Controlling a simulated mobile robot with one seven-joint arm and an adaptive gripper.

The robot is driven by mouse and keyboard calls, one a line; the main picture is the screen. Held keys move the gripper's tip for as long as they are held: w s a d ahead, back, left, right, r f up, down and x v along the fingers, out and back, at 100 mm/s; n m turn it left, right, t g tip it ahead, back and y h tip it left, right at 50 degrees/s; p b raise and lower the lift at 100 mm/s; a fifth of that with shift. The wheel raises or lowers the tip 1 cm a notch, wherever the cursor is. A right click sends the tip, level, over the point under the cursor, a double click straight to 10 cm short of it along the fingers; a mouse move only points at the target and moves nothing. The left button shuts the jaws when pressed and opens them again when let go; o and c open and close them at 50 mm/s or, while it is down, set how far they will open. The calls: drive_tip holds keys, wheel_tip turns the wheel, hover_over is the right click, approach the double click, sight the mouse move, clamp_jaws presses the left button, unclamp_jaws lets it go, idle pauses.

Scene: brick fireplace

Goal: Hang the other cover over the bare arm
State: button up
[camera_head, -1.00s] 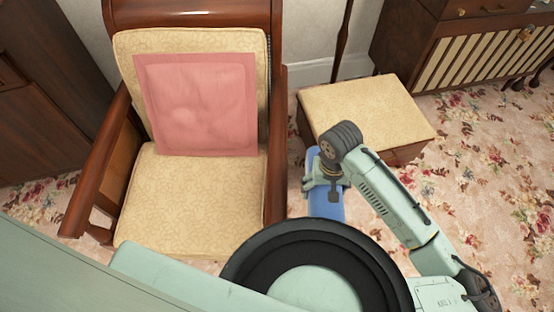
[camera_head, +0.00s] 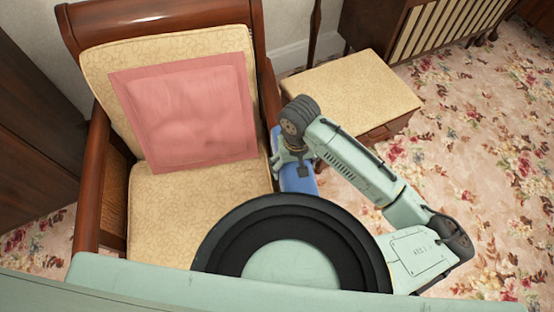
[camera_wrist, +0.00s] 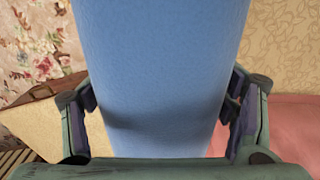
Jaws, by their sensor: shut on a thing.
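A blue cover (camera_head: 298,178) is held in my gripper (camera_head: 288,160) at the right side of the armchair. In the wrist view the cover (camera_wrist: 160,60) fills the space between the two fingers (camera_wrist: 165,108). The chair's right wooden arm (camera_head: 267,92) shows only at its back part; its front is hidden behind my gripper and the cover. I cannot tell whether the cover touches that arm. The chair's left wooden arm (camera_head: 90,185) is bare where it shows. No second cover can be seen.
A pink cushion (camera_head: 185,115) leans on the chair's patterned backrest, above the cream seat (camera_head: 190,215). A footstool with a cream top (camera_head: 355,90) stands close behind my gripper to the right. A slatted cabinet (camera_head: 425,30) is at the back. Floral carpet (camera_head: 490,150) is clear at the right.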

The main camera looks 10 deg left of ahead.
drive_tip(key=shift+w+a+f, duration=0.1)
drive_tip(key=shift+a, duration=0.3)
drive_tip(key=shift+f, duration=4.7)
drive_tip(key=o, duration=1.9)
wheel_tip(320, 180, up, 12)
